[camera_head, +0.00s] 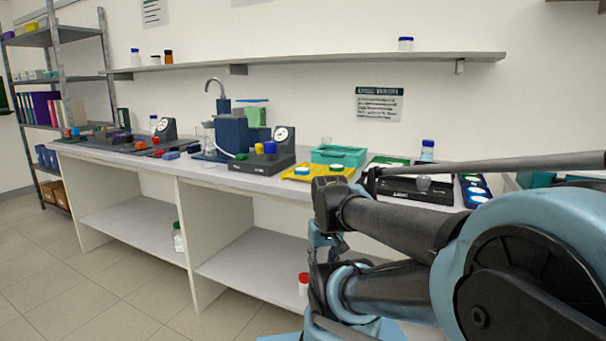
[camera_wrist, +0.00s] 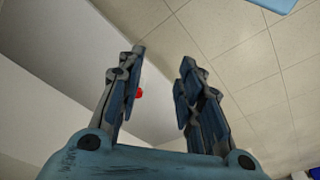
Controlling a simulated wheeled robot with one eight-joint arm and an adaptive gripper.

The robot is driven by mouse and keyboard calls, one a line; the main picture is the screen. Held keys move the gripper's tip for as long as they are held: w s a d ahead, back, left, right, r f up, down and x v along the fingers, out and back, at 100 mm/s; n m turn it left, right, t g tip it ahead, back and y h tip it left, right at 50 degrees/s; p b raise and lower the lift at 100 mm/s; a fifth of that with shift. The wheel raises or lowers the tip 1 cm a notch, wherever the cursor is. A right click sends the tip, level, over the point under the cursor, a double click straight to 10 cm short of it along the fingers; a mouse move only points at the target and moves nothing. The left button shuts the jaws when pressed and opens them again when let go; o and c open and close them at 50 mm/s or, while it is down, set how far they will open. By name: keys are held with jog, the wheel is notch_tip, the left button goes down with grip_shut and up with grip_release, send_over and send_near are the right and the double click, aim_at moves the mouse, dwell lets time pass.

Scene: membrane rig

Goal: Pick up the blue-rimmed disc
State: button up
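Two small white discs sit on the yellow tray (camera_head: 318,178) on the bench. The left disc (camera_head: 302,171) looks blue-rimmed, and the right disc (camera_head: 337,168) looks green-rimmed; both are small in the head view. More round pieces with blue around them (camera_head: 478,198) lie in a dark holder at the bench's right. My gripper (camera_wrist: 163,60) is open and empty in the wrist view, its two fingers well apart. In the head view my arm covers the right foreground, with its end below the bench top, apart from the discs. No disc shows in the wrist view.
A teal bin (camera_head: 338,154) stands behind the yellow tray. A black device (camera_head: 412,188) is to its right, and a gauge unit (camera_head: 270,160) to its left. A red-capped bottle (camera_head: 303,284) stands below the bench. The floor (camera_head: 130,285) at left is clear.

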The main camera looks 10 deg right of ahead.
jog(key=o, duration=0.4)
jog(key=shift+s+r, duration=0.25)
jog(key=o, duration=0.4)
jog(key=w+r+n, duration=0.3)
jog(key=w+r, duration=0.2)
jog(key=r, duration=0.3)
jog(key=shift+r, duration=0.35)
notch_tip(320, 180, up, 27)
jog(key=n+g, duration=0.2)
jog(key=n, duration=1.2)
send_over(302, 169)
jog(key=w, duration=0.1)
notch_tip(302, 169, down, 11)
jog(key=shift+f, duration=0.2)
jog(key=shift+s+f, duration=0.15)
jog(key=shift+f, duration=1.2)
jog(key=shift+s+f, duration=0.15)
jog(key=shift+f, duration=1.2)
